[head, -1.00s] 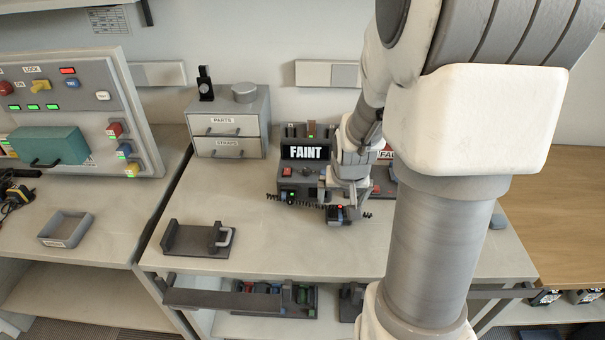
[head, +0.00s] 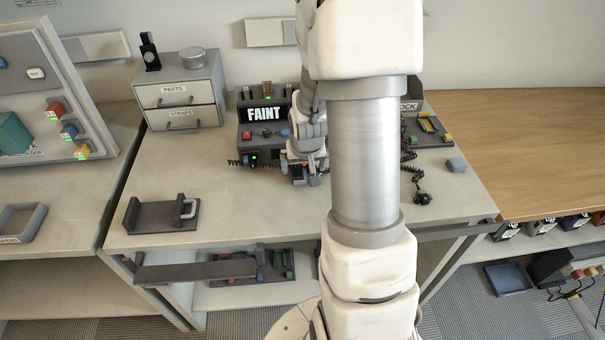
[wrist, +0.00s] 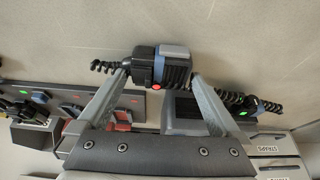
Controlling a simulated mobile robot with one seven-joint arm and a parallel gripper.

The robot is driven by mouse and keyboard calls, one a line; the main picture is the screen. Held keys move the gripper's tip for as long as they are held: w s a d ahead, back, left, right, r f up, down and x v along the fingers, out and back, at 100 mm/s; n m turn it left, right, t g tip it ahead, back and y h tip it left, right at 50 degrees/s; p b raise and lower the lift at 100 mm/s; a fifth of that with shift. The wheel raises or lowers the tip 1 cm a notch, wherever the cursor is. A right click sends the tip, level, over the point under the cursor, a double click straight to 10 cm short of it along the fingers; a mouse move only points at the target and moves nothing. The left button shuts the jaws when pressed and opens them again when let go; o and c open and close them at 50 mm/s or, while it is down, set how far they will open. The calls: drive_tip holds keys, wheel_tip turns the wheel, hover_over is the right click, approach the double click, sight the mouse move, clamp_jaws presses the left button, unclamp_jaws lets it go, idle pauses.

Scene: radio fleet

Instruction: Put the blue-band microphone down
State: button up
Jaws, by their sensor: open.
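The blue-band microphone (wrist: 176,68) is a dark block with a blue stripe, a grey top part, a red light and a coiled cord. In the wrist view it sits between the two spread fingertips of my gripper (wrist: 161,78). My gripper is open, with one finger at each side of it. I cannot tell whether the fingers touch it or whether it rests fully on the bench. In the head view my gripper (head: 308,172) is low over the bench in front of the FAINT radio (head: 265,128), partly hidden by my arm.
Another microphone (wrist: 262,106) with a green light lies close by on the right in the wrist view. A third (head: 421,197) with a coiled cord lies right of my arm. A grey holder (head: 150,218) and a drawer unit (head: 180,92) stand left.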

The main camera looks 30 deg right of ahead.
drive_tip(key=shift+r, duration=0.1)
drive_tip(key=c, duration=1.4)
